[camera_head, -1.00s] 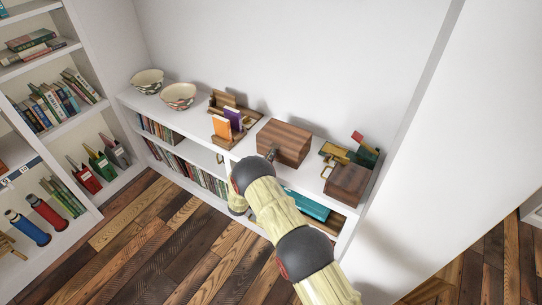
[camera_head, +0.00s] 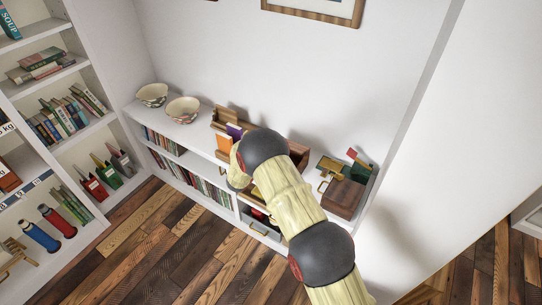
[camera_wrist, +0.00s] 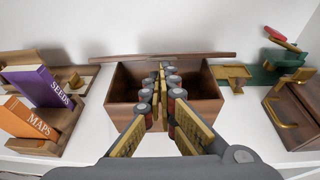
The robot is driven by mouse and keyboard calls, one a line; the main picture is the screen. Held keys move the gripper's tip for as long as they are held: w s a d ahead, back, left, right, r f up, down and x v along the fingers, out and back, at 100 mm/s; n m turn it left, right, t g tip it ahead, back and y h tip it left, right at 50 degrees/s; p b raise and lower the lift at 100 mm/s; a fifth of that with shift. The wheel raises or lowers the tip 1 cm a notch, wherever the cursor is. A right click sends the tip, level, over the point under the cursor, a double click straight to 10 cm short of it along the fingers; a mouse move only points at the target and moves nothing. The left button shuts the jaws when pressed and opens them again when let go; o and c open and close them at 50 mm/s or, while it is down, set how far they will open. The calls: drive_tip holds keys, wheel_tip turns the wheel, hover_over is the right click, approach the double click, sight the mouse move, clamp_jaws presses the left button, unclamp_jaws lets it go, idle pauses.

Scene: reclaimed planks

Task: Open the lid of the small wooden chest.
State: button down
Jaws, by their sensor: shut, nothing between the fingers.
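The small wooden chest (camera_wrist: 207,112) stands on the white shelf top in the middle of the wrist view. Its lid (camera_wrist: 110,59) is raised and shows nearly edge-on along the back, so the chest's inside is visible. My gripper (camera_wrist: 161,72) is shut and empty, its fingers over the chest's opening from the front. The fingers hide the middle of the inside and the front. In the head view my arm covers most of the chest and hides my gripper; part of the lid (camera_head: 299,152) shows behind it.
Left of the chest are a wooden organizer (camera_wrist: 67,125), a purple book (camera_wrist: 42,84) and an orange book (camera_wrist: 26,119). On the right stand a brass-handled wooden box (camera_wrist: 296,110) and a green item (camera_wrist: 262,76). Two bowls (camera_head: 183,109) stand at the far left. A wall is close behind.

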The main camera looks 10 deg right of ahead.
drive_tip(key=w+d+r+g+y+p, duration=0.1)
drive_tip(key=r+p, duration=0.1)
drive_tip(key=w+d+r+g+y+p, duration=0.1)
drive_tip(key=r+p, duration=0.1)
drive_tip(key=w+d+r+g+y+p, duration=0.1)
drive_tip(key=r+p, duration=0.2)
drive_tip(key=shift+w, duration=0.15)
drive_tip(key=shift+w+d+r+p, duration=0.2)
drive_tip(key=shift+d+p, duration=0.05)
drive_tip(key=shift+p, duration=0.05)
drive_tip(key=w+d+r+p, duration=0.3)
drive_tip(key=w+d+r, duration=0.1)
drive_tip(key=w+d, duration=0.5)
drive_tip(key=shift+w+d+r, duration=0.25)
drive_tip(key=shift+w+r, duration=0.05)
drive_tip(key=shift+w, duration=0.35)
